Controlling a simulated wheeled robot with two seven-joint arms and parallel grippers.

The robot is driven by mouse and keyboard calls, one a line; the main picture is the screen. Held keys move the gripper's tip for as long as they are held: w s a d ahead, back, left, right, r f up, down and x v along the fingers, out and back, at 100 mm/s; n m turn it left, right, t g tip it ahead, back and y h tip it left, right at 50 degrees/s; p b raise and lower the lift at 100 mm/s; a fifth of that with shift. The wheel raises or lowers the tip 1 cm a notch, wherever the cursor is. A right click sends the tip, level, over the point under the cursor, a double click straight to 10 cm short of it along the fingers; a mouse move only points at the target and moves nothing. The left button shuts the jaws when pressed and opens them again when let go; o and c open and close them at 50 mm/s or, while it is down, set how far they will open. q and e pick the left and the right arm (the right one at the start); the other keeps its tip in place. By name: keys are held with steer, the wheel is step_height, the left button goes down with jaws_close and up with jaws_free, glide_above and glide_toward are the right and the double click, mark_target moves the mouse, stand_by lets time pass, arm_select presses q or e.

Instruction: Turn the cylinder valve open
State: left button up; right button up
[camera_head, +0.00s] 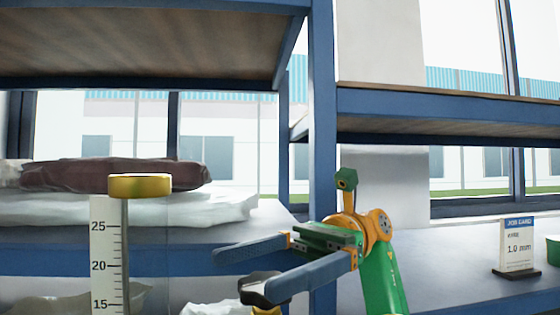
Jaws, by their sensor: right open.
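My right gripper (244,273) comes in from the lower right, with its two long grey-blue fingers spread apart and pointing left. Nothing shows held between them. A dark, lobed handle (257,283) shows at the bottom centre, beside the tip of the nearer finger, which partly covers it. A bit of yellow (266,311) shows just below it at the picture's lower edge. It looks like the top of the cylinder valve, but most of it is out of view. I cannot tell whether the finger touches the handle. My left gripper is not in view.
A yellow-capped post (140,186) with a white scale (106,262) stands at left. Behind it, wrapped bags (120,190) lie on a blue-edged shelf. A blue upright (322,120) rises behind my gripper. A job card (517,245) stands on the right bench.

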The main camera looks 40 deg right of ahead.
steer(key=s+a+r+b, duration=0.2)
steer(key=s+a+r, duration=0.5)
steer(key=s+r, duration=0.3)
steer(key=shift+s+a+r, duration=0.25)
steer(key=shift+s+r, duration=0.1)
steer(key=shift+s, duration=0.7)
